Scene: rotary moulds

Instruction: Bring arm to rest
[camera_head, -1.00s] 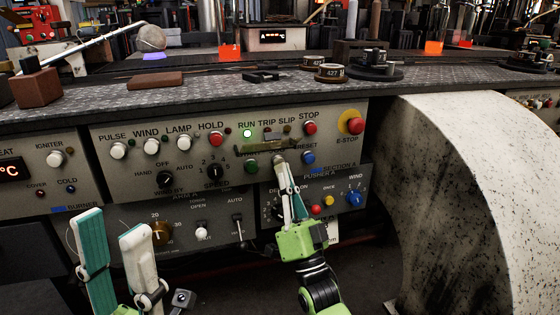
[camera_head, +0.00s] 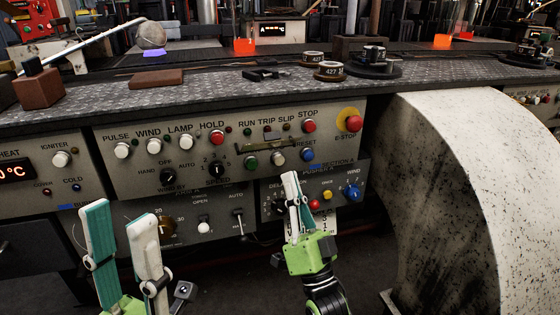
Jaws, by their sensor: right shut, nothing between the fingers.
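The control panel (camera_head: 330,112) with its knobs and buttons spans the middle of the head view. My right gripper (camera_head: 292,177) is shut and empty, its fingers pointing up in front of the lower panel marked PUSHER A. Its tips are below the pale round button (camera_head: 278,158) and appear clear of it. The gripper hides part of the lower panel's dial. The RUN lamp (camera_head: 247,134) is dark. My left gripper (camera_head: 120,208) is open and empty at the lower left, its two fingers upright and apart in front of the panels.
The red E-STOP button (camera_head: 353,123) is at the panel's right end. A large speckled round drum (camera_head: 470,190) fills the right side. On the ledge above lie a brown block (camera_head: 156,78), round 427 weights (camera_head: 330,70) and a dark bracket (camera_head: 265,75). Dark floor shows below the panels.

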